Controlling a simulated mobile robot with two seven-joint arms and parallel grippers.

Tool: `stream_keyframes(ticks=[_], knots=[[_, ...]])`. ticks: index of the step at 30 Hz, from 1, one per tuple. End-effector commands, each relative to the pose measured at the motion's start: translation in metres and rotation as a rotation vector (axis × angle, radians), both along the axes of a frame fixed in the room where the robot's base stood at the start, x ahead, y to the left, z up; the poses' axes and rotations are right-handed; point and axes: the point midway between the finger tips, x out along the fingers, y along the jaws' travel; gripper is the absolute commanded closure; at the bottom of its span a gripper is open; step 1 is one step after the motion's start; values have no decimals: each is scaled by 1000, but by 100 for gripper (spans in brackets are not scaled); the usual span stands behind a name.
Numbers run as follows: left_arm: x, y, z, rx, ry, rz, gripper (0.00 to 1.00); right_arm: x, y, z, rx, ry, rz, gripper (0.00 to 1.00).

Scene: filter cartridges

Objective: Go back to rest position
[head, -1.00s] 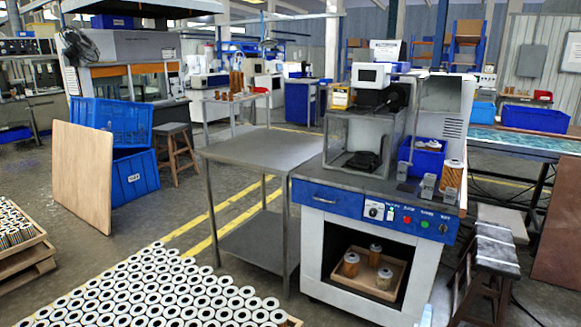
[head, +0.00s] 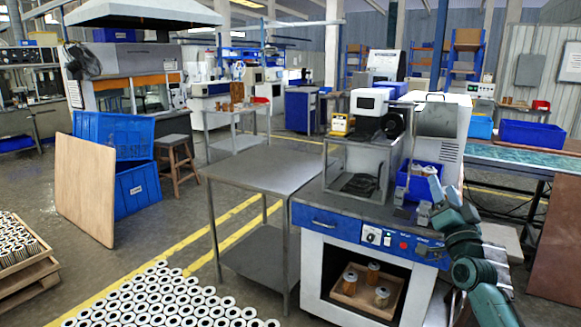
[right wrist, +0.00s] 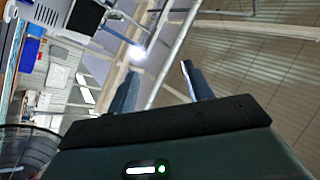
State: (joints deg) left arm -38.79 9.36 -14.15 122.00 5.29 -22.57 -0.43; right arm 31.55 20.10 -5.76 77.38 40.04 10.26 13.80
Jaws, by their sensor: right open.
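My right gripper (head: 444,190) is raised at the right end of the workbench, in front of the blue bin (head: 418,187). In the right wrist view, its two fingers (right wrist: 160,72) stand apart with nothing between them, pointing up toward the ceiling. My left gripper is not in view. Several filter cartridges (head: 373,273) stand in a wooden tray (head: 352,296) in the bench's lower opening. Many white-topped cartridges (head: 190,297) stand in rows at the lower left. My right arm covers part of the bench's right end.
The workbench (head: 335,220) carries a glass-sided machine (head: 350,165). A bare steel table (head: 235,172) stands left of it. Blue crates (head: 135,187), a wooden board (head: 85,190) and a stool (head: 175,150) are further left. Open floor lies between the crates and steel table.

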Motion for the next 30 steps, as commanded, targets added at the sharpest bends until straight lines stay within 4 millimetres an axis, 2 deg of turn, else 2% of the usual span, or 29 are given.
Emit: stream_keyframes(ticks=[2, 5, 10, 12, 13, 15, 20, 23, 26, 29, 30], knots=[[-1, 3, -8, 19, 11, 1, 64, 9, 9, -20, -194, 116, -35, 49], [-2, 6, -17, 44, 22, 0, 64, 17, 11, -46, -421, 256, -90, 49], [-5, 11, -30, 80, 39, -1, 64, 21, -3, -86, -753, 480, -201, 49], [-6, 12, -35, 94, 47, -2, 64, 20, -13, -99, -872, 569, -252, 49], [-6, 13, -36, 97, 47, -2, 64, 16, -12, -110, -905, 598, -254, 49], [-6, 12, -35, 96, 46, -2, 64, 1, 5, -140, -900, 610, -207, 49], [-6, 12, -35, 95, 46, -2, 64, -37, 38, -197, -908, 653, -120, 49], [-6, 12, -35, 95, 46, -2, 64, -72, 63, -237, -906, 689, -53, 49], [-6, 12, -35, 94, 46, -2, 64, -119, 91, -279, -897, 734, 26, 49], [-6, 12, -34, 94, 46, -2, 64, -177, 122, -317, -872, 786, 114, 49], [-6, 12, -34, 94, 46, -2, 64, -203, 134, -329, -857, 808, 148, 49]])
